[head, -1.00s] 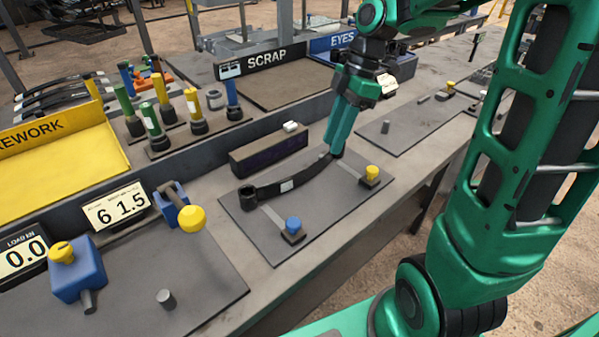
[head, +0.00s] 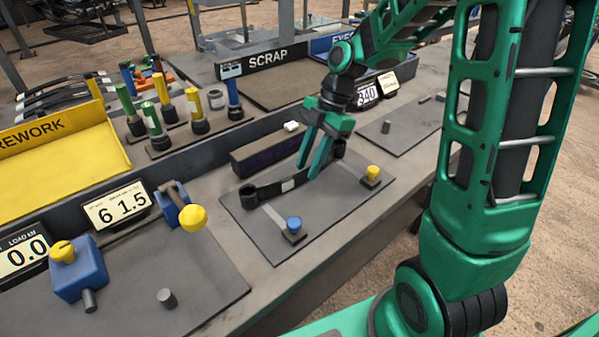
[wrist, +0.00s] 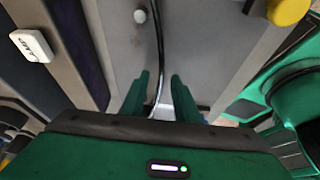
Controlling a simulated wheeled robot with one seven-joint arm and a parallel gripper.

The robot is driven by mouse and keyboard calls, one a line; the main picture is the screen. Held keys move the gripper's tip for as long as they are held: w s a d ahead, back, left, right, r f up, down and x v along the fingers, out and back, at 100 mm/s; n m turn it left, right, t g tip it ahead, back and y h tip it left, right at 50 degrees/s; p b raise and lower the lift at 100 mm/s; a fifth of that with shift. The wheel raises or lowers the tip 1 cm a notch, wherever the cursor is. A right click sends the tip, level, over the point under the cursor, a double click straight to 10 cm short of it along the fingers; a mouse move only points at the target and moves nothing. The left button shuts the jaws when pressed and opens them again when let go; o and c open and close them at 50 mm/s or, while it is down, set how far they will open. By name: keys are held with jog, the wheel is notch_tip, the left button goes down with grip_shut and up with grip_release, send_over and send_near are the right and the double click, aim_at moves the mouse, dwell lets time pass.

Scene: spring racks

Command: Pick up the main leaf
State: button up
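The main leaf (head: 268,191) is a dark, slightly curved bar with a round eye at each end and a white label. It lies on a grey plate on the bench in the head view. My gripper (head: 307,172) is over the leaf's middle part, pointing down, its green fingers apart. In the wrist view the leaf (wrist: 160,45) shows edge-on as a thin dark curve running between the two open fingers (wrist: 160,108). The fingers appear clear of it on both sides. Whether the tips reach below its top edge I cannot tell.
A blue-knobbed clamp (head: 293,226) and a yellow-knobbed clamp (head: 372,174) stand on the plate's near side. A long dark block (head: 262,155) with a small white piece (head: 291,126) lies behind. The yellow rework tray (head: 75,152) and colored posts are further left.

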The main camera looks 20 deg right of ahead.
jog(key=shift+x, duration=1.3)
grip_shut()
jog(key=shift+w+r, duration=0.1)
jog(key=shift+r, duration=0.1)
